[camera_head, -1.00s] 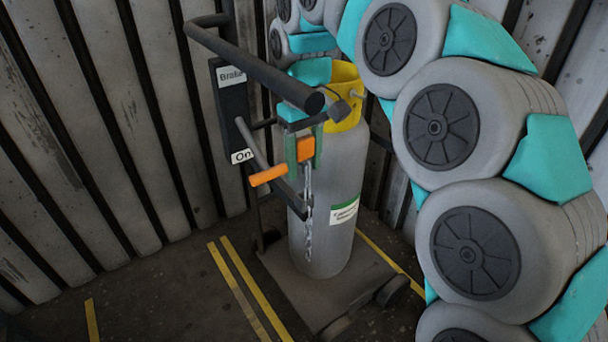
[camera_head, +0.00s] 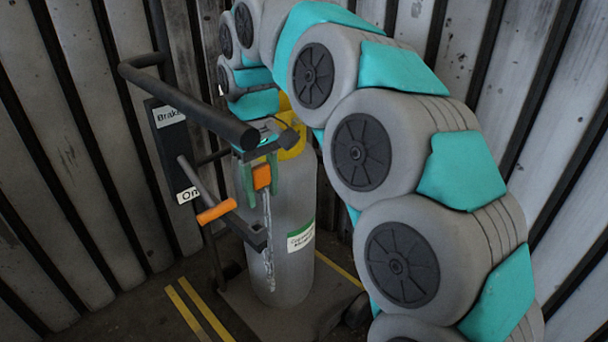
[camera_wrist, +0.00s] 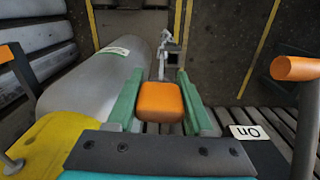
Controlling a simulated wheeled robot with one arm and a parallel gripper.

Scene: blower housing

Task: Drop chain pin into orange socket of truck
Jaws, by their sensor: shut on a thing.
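My gripper (camera_head: 262,185) has two green fingers pointing down, shut on an orange block that I take for the head of the chain pin (camera_head: 262,177). In the wrist view the orange block (camera_wrist: 160,101) sits between the green fingers (camera_wrist: 163,108). A grey chain (camera_head: 268,245) hangs below it in front of the cylinder. The truck (camera_head: 238,308) stands upright, with a black handle bar and a dark bracket (camera_head: 248,232) below my gripper. I cannot make out an orange socket; the pin's shaft is not clear.
A grey gas cylinder (camera_head: 302,210) with a yellow collar (camera_head: 290,150) stands on the truck. The truck's brake lever has an orange grip (camera_head: 216,211) beside an "On" label (camera_head: 188,195). The black handle bar (camera_head: 190,105) passes close to my gripper. Corrugated walls enclose the corner.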

